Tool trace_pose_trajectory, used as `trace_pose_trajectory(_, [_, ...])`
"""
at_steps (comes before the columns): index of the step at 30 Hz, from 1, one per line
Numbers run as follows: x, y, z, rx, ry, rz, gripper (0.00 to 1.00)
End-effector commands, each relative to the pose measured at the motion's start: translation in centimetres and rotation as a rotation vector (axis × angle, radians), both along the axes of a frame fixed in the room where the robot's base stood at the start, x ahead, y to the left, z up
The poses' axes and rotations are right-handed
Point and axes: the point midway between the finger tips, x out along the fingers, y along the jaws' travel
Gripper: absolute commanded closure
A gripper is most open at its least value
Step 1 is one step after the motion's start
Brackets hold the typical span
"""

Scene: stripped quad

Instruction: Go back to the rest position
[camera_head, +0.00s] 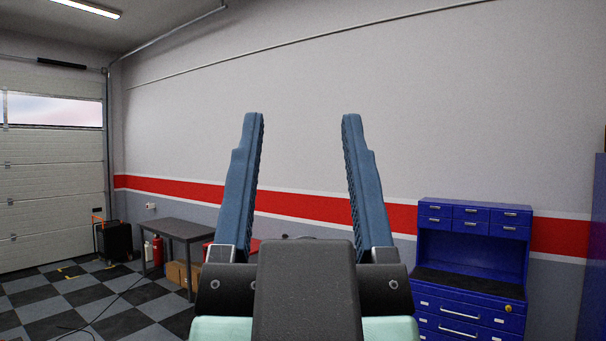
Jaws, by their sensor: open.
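My gripper (304,120) is large in the middle of the head view. Its two blue-grey fingers point up and stand wide apart. The gripper is open and empty. Its dark palm block hides part of the room's lower middle.
A blue tool cabinet (470,215) with drawers stands at the right. A dark table (180,229) stands at the left, with cardboard boxes (176,273) and a red fire extinguisher (157,250) by it. A black cart (115,241) stands near the garage door (50,170). Checkered floor (60,305) is open at lower left.

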Motion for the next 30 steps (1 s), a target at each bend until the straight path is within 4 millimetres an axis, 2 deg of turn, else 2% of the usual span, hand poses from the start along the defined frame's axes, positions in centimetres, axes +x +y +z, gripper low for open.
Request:
trace_pose_trajectory(3, [-0.6,0.2,0.6,-0.015,-0.026,-0.011,0.35])
trace_pose_trajectory(9, [-0.5,0.1,0.5,-0.014,-0.022,-0.011,0.35])
trace_pose_trajectory(14, [-0.5,0.1,-0.7,-0.013,-0.02,-0.012,0.35])
trace_pose_trajectory(20, [-0.4,0.0,-5.1,-0.013,-0.02,-0.017,0.35])
trace_pose_trajectory(27, [-0.4,-0.3,-12.5,-0.013,-0.021,-0.031,0.35])
trace_pose_trajectory(30, [-0.4,-0.4,-14.7,-0.013,-0.021,-0.036,0.35])
